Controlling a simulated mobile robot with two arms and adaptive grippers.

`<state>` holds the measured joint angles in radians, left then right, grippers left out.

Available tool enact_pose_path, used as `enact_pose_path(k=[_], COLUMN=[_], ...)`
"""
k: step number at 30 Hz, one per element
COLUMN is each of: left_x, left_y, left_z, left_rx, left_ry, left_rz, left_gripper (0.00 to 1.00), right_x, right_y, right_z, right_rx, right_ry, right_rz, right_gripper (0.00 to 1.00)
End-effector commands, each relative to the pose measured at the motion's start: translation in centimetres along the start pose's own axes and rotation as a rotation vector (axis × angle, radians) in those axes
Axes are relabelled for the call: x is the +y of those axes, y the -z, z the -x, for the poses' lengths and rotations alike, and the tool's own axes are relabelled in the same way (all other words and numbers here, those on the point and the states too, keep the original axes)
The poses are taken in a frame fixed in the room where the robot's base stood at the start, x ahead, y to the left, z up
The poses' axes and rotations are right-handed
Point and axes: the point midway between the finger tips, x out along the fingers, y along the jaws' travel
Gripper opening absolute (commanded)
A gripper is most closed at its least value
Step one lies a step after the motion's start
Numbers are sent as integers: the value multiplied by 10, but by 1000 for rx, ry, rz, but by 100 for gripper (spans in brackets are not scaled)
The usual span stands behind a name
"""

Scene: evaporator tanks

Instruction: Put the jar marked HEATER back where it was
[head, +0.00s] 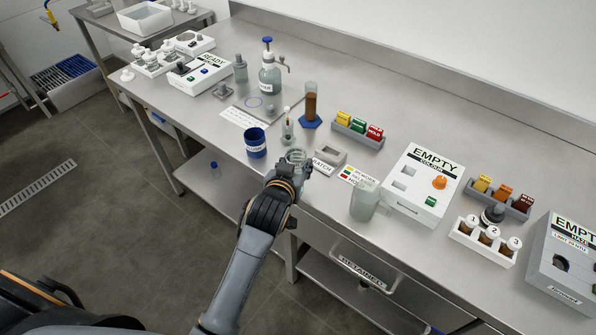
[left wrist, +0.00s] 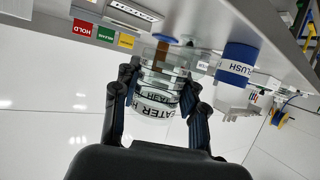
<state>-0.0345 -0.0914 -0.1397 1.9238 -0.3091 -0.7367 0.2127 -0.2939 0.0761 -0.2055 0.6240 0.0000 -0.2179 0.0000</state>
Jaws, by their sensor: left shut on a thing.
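My left gripper (head: 294,172) is at the front edge of the steel bench, shut on a clear glass jar (head: 296,156). In the left wrist view the jar (left wrist: 158,78) sits between the two dark fingers of the gripper (left wrist: 157,100). Its white band shows part of the word HEATER, upside down in this view. The fingers hide the jar's sides. I cannot tell whether its base touches the bench. A small grey holder (head: 331,153) with an empty-looking recess and a label ending in ATCH stands just right of the jar. My right gripper is not in view.
A blue FLUSH cup (head: 256,143) is close left of the jar, and a slim bottle (head: 288,128) stands behind it. Another clear jar (head: 364,200) and a white EMPTY COLOUR box (head: 424,184) are to the right. A brown-filled cylinder (head: 311,104) stands farther back.

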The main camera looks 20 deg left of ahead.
Motion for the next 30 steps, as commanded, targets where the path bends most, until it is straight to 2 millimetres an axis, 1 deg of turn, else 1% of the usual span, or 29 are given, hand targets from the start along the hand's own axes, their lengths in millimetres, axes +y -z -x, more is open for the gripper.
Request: enact_pose_path(k=[1, 3, 8, 13, 16, 24, 27, 28, 29, 30], left_x=[-1, -1, -1, -1, 0, -1, -1, -1, -1, -1], left_y=[-3, -6, -12, -34, -40, -41, -45, -44, -44, -44], left_z=[-7, -14, -24, -34, -36, -37, -38, -38, -38, -38], left_rx=[1, 2, 2, -1, 2, 2, 2, 0, 0, 0], left_ry=[1, 1, 1, 0, -1, 0, 0, 0, 0, 0], left_rz=[-1, 1, 0, 0, 2, 2, 2, 2, 2, 2], left_gripper=[4, 4, 4, 4, 4, 4, 4, 48, 54, 63], right_x=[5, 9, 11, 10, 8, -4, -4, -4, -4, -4], right_y=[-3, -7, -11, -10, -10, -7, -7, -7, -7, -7], right_z=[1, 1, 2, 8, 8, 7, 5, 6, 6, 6], right_rx=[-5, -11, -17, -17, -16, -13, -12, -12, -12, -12], right_ry=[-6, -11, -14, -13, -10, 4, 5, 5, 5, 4], right_rz=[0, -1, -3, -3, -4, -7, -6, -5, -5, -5], right_gripper=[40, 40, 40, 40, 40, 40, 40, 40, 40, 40])
